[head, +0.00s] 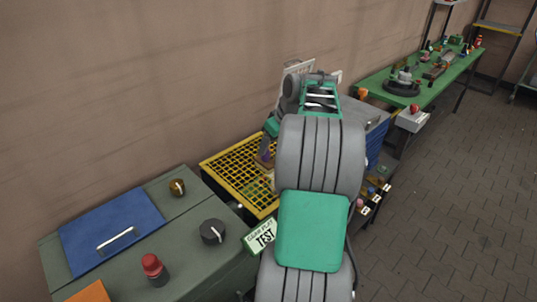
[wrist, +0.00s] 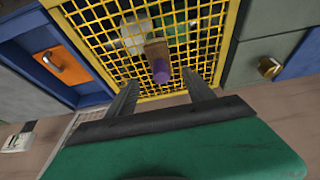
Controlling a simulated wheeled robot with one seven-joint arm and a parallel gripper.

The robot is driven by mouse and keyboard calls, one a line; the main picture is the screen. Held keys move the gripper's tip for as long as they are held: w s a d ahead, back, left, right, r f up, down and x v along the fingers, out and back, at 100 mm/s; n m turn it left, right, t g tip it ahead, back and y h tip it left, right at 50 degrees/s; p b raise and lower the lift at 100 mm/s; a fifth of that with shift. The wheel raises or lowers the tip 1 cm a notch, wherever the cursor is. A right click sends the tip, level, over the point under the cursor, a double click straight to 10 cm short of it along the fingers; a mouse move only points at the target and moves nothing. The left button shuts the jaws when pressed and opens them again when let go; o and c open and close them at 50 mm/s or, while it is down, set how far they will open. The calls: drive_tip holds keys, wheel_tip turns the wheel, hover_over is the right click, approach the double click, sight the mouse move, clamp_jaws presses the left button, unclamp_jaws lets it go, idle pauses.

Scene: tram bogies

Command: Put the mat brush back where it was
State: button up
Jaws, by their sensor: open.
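A brown block with a purple rounded end (wrist: 160,68), which may be the mat brush, is at the yellow grid (wrist: 95,38) in the wrist view. A small brown and purple patch of it (head: 264,160) shows below my gripper in the head view. My gripper (wrist: 162,92) is open, its two grey fingers apart on either side of the purple end. I cannot tell whether they touch it. In the head view my gripper (head: 268,143) is over the yellow grid (head: 224,163), and my arm hides the grid's right part.
A green-grey cabinet with a blue panel (head: 110,228), a black knob (head: 213,231) and a red knob (head: 153,266) stands at left. A cluttered green bench (head: 438,76) stands far right. The paved floor (head: 465,190) is clear.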

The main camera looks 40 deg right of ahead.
drive_tip(key=v, duration=0.5)
drive_tip(key=a, duration=2.1)
drive_tip(key=s+a+f, duration=0.3)
drive_tip(key=s+a, duration=0.3)
drive_tip(key=a, duration=0.1)
drive_tip(key=s+a+f+g, duration=0.1)
drive_tip(key=s+a+f, duration=0.3)
drive_tip(key=s+a, duration=0.2)
drive_tip(key=shift+s+a, duration=0.35)
drive_tip(key=shift+a, duration=0.55)
drive_tip(key=shift+d, duration=0.1)
